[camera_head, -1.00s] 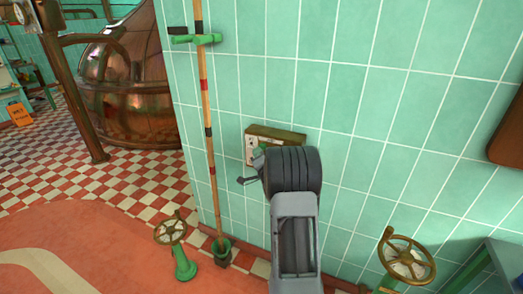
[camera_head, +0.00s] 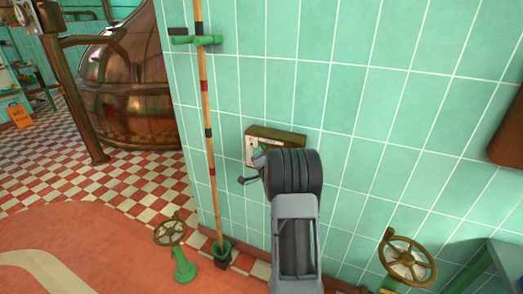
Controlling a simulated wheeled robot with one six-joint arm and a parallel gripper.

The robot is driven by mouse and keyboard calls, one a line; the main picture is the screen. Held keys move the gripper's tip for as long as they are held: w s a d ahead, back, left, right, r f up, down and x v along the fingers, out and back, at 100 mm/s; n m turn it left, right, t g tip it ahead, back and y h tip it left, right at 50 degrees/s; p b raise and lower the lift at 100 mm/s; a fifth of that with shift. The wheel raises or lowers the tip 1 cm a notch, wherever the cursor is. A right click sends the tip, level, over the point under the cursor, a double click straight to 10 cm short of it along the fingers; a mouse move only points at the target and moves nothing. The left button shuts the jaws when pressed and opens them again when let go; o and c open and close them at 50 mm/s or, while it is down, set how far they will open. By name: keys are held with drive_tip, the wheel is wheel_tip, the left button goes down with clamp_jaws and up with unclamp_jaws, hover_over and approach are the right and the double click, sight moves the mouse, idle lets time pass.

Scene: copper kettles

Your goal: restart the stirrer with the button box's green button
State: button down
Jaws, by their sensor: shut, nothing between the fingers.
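The button box (camera_head: 275,133) is on the green tiled wall, in the middle of the view. Its olive-brown top and part of its pale front show. My arm and wrist cover the right and lower part of the front, and I cannot make out the green button. My gripper (camera_head: 247,180) is small and dark at the left of my wrist, just below the box's visible front. It is shut and empty. I cannot tell whether it touches the box.
A striped pole (camera_head: 205,100) stands against the wall left of the box. A brass handwheel (camera_head: 408,259) is low at right, another handwheel (camera_head: 170,231) on a green stand at lower left. A copper kettle (camera_head: 125,85) stands behind on checkered floor.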

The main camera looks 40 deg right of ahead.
drive_tip(key=shift+d, duration=0.15)
idle(0.5)
drive_tip(key=shift+s+a+b, duration=0.35)
drive_tip(key=shift+a+b, duration=0.1)
drive_tip(key=shift+a, duration=0.35)
drive_tip(key=shift+a, duration=0.1)
drive_tip(key=shift+s+a+b, duration=0.25)
drive_tip(key=shift+s+a, duration=0.15)
drive_tip(key=shift+a, duration=0.3)
drive_tip(key=shift+s+a+b, duration=0.2)
drive_tip(key=shift+s+a, duration=0.2)
drive_tip(key=shift+a, duration=0.3)
drive_tip(key=shift+s+a+b, duration=0.25)
drive_tip(key=shift+s+a, duration=0.15)
drive_tip(key=shift+a, duration=0.3)
